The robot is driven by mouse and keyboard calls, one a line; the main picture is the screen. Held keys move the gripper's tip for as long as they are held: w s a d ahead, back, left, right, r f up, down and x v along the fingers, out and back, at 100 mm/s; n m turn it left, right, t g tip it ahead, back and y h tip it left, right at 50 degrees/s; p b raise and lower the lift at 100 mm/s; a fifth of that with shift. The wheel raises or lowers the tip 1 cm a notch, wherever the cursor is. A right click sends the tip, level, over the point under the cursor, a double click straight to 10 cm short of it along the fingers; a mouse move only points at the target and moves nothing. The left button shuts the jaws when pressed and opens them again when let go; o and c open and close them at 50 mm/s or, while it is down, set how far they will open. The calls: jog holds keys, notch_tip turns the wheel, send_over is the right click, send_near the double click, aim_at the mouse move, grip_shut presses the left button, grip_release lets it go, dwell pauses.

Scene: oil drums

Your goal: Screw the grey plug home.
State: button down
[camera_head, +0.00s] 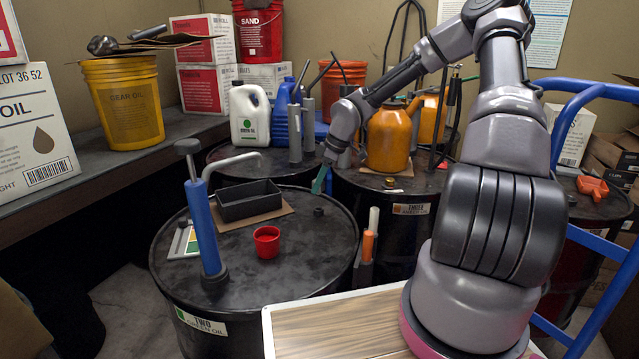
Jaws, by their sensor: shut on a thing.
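Drum two (225,330) is black with a flat lid and stands at centre-left. My gripper (320,185) points down over the far right part of this lid, with a teal piece showing at its tip. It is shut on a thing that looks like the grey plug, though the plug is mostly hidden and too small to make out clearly. A small dark round fitting (318,211) sits on the lid just below the gripper. I cannot tell whether the gripper's load touches the lid.
A blue hand pump (205,225), a black tray (249,200) and a red cup (267,242) stand on drum two. An orange jug (389,138) stands on the drum behind. A wooden board (345,325) lies in front; a blue hand truck (600,250) stands right.

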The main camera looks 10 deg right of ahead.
aim_at(319, 194)
jog(key=shift+w+f, duration=0.2)
jog(key=shift+w, duration=0.05)
jog(key=shift+d+f, duration=0.1)
jog(key=shift+f, duration=1.25)
jog(key=shift+f, duration=0.15)
jog(key=shift+f, duration=0.5)
jog(key=shift+f, duration=0.2)
jog(key=shift+f, duration=0.45)
jog(key=shift+f, duration=0.4)
